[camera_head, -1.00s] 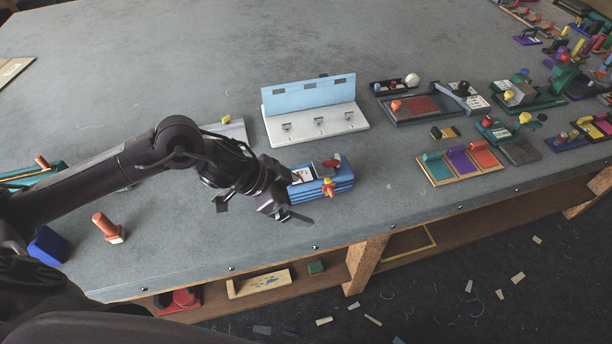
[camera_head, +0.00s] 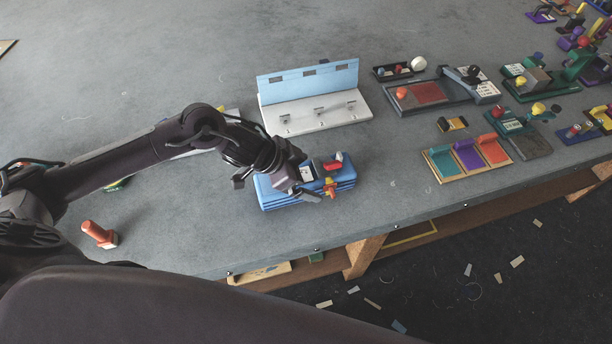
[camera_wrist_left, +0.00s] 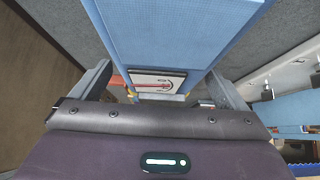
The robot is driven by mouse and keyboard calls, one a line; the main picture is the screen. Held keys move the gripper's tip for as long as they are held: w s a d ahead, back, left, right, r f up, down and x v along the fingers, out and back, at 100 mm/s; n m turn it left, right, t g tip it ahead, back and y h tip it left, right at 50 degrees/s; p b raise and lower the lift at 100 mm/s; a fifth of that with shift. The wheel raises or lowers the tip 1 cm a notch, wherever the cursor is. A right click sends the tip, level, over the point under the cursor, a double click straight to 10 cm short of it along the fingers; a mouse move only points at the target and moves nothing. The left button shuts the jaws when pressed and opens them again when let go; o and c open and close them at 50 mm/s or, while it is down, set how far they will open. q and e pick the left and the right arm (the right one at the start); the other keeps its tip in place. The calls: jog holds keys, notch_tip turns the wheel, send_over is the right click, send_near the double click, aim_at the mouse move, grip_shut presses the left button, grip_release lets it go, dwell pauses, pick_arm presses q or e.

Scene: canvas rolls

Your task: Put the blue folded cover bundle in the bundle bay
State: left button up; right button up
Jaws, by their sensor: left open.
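The blue folded cover bundle (camera_head: 272,194) lies on the grey table near its front edge, with a label and a red and yellow fastening on it. My left gripper (camera_head: 318,192) is open at the bundle, over its right part in the head view. In the left wrist view, the bundle's blue surface (camera_wrist_left: 165,30) lies between and beyond the spread fingers of my left gripper (camera_wrist_left: 160,88). Contact cannot be told. A yellow outline (camera_head: 412,238) marks a spot on the shelf below the tabletop; whether it is the bundle bay is unclear. My right gripper is not in view.
A white board with a light-blue back (camera_head: 318,110) stands behind the bundle. A tray with teal, purple and orange blocks (camera_head: 466,157) is to the right. Bare table lies between the bundle and the tray.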

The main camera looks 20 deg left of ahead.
pick_arm(q)
jog(key=shift+x, duration=1.15)
jog(key=c, duration=1.2)
jog(key=shift+r, duration=0.1)
